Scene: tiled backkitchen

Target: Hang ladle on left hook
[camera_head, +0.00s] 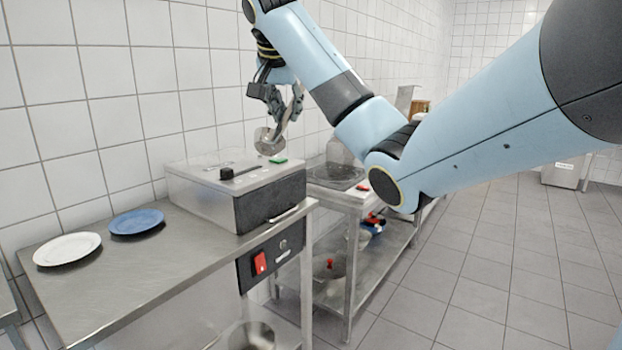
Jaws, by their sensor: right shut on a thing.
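My right arm reaches in from the right, and its gripper (287,108) points down above the steel appliance. It is shut on the ladle (267,141), a grey metal one, whose bowl end hangs below the fingers, just above the back right part of the appliance lid. Much of the ladle's handle is hidden by the fingers. No hook can be made out on the tiled wall. My left gripper is not in view.
The steel appliance (214,201) stands on a steel counter (177,253). A white plate (67,249) and a blue plate (136,221) lie to its left. A steel shelf unit (351,268) stands behind at right.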

